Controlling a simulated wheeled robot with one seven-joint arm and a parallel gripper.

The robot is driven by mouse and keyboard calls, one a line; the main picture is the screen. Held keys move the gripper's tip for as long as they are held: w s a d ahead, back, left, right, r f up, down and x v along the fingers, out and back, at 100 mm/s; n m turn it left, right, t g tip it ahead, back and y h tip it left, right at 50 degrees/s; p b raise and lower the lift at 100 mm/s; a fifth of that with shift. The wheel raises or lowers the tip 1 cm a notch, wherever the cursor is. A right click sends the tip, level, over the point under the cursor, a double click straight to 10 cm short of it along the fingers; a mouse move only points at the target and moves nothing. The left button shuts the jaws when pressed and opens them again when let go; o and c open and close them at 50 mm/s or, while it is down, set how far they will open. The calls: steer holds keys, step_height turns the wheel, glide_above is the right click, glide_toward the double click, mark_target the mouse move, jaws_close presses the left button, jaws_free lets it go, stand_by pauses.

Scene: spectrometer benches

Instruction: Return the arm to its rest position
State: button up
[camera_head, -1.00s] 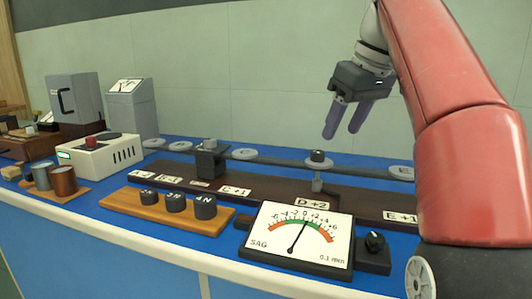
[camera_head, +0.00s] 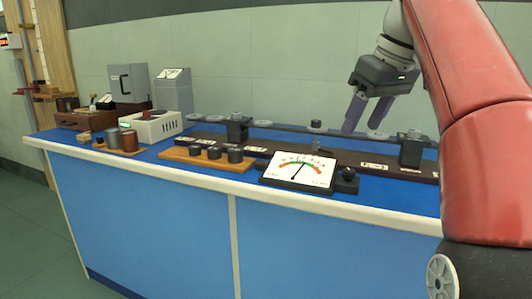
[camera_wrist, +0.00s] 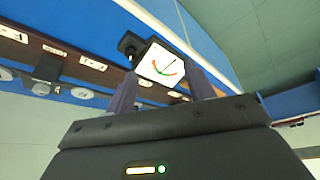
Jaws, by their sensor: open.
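My gripper (camera_head: 367,113) is in the upper right of the head view, on my red arm. Its two purple fingers point down and stand apart, with nothing between them. It appears in front of the far side of the blue bench, to the right of a small dark weight (camera_head: 316,124). In the wrist view my gripper (camera_wrist: 160,90) also shows its fingers spread, with the dial gauge (camera_wrist: 161,66) beyond them.
The blue bench (camera_head: 140,215) has a pale front edge. On it stand the dial gauge (camera_head: 300,171), a wooden block with several dark weights (camera_head: 185,161), a dark rail (camera_head: 340,160), a white box (camera_head: 155,127) and grey cabinets. Floor at left is clear.

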steer(key=s+f+m, duration=0.2)
steer(key=s+f, duration=0.4)
steer(key=f, duration=0.4)
steer(key=s+a+f+m+t+h, duration=0.1)
steer(key=s+f+m, duration=0.1)
steer(key=s+f, duration=0.5)
steer(key=s+f+m+h, duration=0.1)
steer(key=s+f, duration=0.5)
steer(key=f, duration=0.9)
steer(key=shift+s+a+m+t, duration=0.35)
steer(key=shift+a+m+t, duration=0.05)
steer(key=shift+m, duration=0.2)
